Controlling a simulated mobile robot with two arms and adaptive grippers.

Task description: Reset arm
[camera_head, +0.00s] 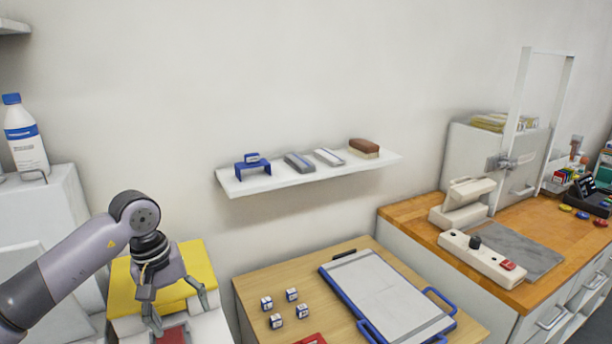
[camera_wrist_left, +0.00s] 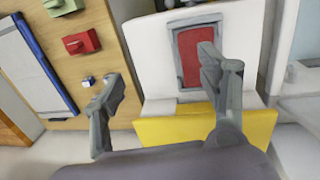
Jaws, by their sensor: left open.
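My left gripper (camera_head: 180,312) comes in from the left in the head view and points down, fingers apart, over a white unit with a yellow top part (camera_head: 178,285). In the left wrist view, its two open fingers (camera_wrist_left: 160,105) have nothing between them. Beyond them are a red panel in a grey frame (camera_wrist_left: 195,57) and the yellow part (camera_wrist_left: 180,128). I cannot tell whether a fingertip touches the unit. My right gripper is in neither view.
A wooden table (camera_head: 262,282) holds several small white-and-blue cubes and a blue-handled tray (camera_head: 385,295). A wall shelf (camera_head: 235,188) carries small items. A bottle (camera_head: 24,138) stands at left. An orange-topped counter (camera_head: 405,212) with devices is at right.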

